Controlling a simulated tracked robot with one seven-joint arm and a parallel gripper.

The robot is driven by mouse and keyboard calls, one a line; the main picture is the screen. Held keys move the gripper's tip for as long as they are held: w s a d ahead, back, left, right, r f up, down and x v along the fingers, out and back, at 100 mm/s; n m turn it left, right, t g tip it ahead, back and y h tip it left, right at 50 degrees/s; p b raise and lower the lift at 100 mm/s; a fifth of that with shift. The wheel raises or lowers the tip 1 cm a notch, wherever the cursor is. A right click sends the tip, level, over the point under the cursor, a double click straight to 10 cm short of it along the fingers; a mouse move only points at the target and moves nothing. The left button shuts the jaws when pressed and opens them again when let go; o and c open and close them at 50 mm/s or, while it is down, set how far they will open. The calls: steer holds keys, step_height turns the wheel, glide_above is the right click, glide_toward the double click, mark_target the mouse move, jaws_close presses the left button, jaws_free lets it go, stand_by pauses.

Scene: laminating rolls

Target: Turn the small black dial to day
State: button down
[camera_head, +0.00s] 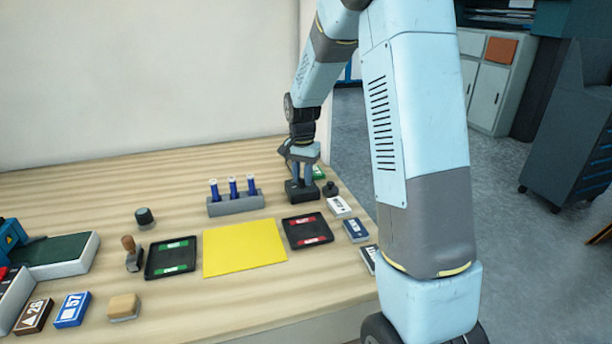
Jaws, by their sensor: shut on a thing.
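A low black block (301,193) stands at the back right of the wooden table, right of the blue-tube rack. I take it to be the body of the small black dial. My gripper (303,181) points straight down over it, its two fingers shut on the dial at its top. The knob itself is hidden between the fingers. No day mark or pointer can be read from here.
A rack (236,204) with blue tubes stands left of my gripper. A black knobbed piece (330,188) and a white box (339,207) are close on the right. A black tray (307,231) and a yellow sheet (244,248) lie in front.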

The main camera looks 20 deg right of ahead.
steer(key=n, duration=0.5)
steer(key=shift+s+a+f+n, duration=0.1)
steer(key=shift+a+n, duration=0.15)
steer(key=shift+n, duration=0.05)
steer(key=n, duration=0.5)
steer(key=shift+d, duration=0.1)
steer(key=shift+s+f+n, duration=0.1)
steer(key=shift+n, duration=0.2)
steer(key=c, duration=0.9)
jaws_free()
steer(key=shift+r, duration=0.2)
